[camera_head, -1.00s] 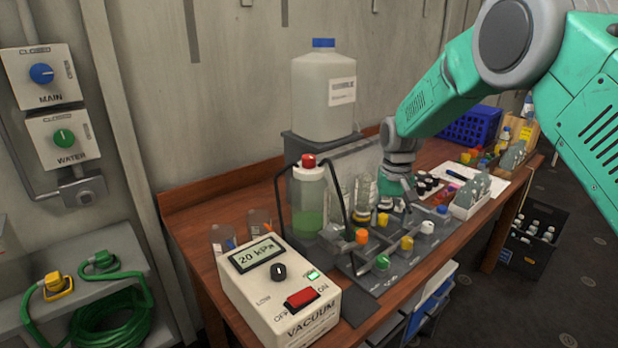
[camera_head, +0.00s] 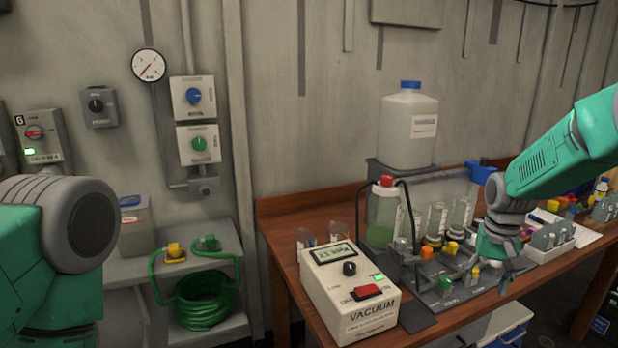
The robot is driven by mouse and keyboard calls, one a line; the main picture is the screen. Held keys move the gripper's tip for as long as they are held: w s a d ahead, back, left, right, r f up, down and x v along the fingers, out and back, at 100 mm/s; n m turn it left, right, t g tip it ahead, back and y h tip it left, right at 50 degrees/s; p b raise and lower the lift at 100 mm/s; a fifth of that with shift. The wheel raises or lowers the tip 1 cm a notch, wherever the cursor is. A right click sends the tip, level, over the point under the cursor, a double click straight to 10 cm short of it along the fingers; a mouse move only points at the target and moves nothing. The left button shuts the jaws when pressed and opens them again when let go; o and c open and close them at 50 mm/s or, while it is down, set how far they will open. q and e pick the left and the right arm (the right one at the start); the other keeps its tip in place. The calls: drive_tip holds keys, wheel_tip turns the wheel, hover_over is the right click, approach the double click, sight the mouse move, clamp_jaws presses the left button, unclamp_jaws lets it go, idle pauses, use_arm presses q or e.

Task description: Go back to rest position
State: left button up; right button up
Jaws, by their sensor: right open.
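My right gripper (camera_head: 490,275) shows in the head view at the right, at the end of the green arm that comes in from the right edge. It is open and hangs over the right part of the valve manifold (camera_head: 447,290), pointing down. I see nothing held in it. Whether its fingertips touch the small valves is too small to tell. A green arm joint of mine fills the lower left of the view; my left gripper is out of the picture.
A vacuum box (camera_head: 349,290) stands at the bench's front left. Behind it are a green-liquid bottle (camera_head: 381,218) and a large white jug (camera_head: 408,130). A white vial rack (camera_head: 550,243) stands right of the gripper. A green hose (camera_head: 204,297) lies coiled on a side shelf.

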drive_tip(key=s+a+f+n+b, duration=0.1)
drive_tip(key=s+a+f+b, duration=0.1)
drive_tip(key=s+f, duration=0.8)
drive_tip(key=s+a+f+n+b, duration=0.1)
drive_tip(key=s+a+f+b, duration=0.35)
drive_tip(key=f, duration=0.95)
drive_tip(key=s+a+f+n+b, duration=0.1)
drive_tip(key=s+f, duration=0.2)
drive_tip(key=s, duration=0.9)
drive_tip(key=s+a+f+n+b, duration=0.1)
drive_tip(key=s+f, duration=0.3)
drive_tip(key=s, duration=0.8)
drive_tip(key=shift+s+a+n, duration=0.35)
drive_tip(key=shift+a+n, duration=0.1)
drive_tip(key=shift+n, duration=0.15)
drive_tip(key=shift+w, duration=0.15)
drive_tip(key=shift+d, duration=0.1)
